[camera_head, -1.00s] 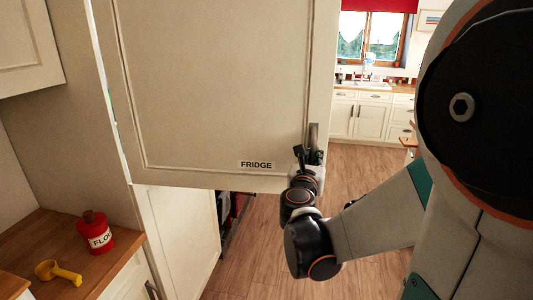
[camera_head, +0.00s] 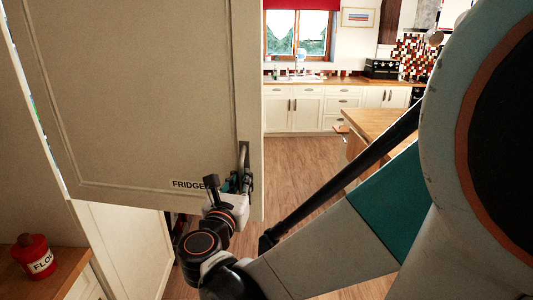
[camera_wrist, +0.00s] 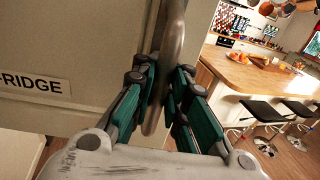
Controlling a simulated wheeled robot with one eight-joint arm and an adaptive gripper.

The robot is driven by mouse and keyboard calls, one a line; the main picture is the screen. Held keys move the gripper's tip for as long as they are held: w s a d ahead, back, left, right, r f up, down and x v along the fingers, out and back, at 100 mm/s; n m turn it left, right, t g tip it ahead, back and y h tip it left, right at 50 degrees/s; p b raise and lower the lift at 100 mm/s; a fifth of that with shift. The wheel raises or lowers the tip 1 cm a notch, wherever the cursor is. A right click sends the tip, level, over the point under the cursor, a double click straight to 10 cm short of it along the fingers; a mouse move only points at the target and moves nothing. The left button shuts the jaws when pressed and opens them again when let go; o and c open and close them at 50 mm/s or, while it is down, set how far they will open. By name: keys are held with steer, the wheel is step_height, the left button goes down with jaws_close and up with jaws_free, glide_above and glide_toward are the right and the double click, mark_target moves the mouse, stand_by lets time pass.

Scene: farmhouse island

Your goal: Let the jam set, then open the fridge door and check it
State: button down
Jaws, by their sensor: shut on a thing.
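The cream fridge door (camera_head: 130,90) fills the left of the head view, with a "FRIDGE" label near its lower right corner. It stands swung out from the cabinet, and the inside of the fridge is hidden behind it. Its metal bar handle (camera_wrist: 172,60) runs between my fingers in the wrist view. My gripper (camera_wrist: 161,100) is shut on the lower part of this handle; it also shows at the door's lower right corner in the head view (camera_head: 240,181). No jam is in view.
A red flour jar (camera_head: 36,258) stands on the wooden counter at lower left. A wooden-topped island (camera_head: 385,125) stands to the right, with several black stools (camera_wrist: 262,111) beside it. Wooden floor is clear between the door and the far cabinets.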

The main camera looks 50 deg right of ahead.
steer(key=shift+s+a, duration=0.15)
steer(key=c, duration=1.6)
jaws_free()
steer(key=shift+v, duration=5.95)
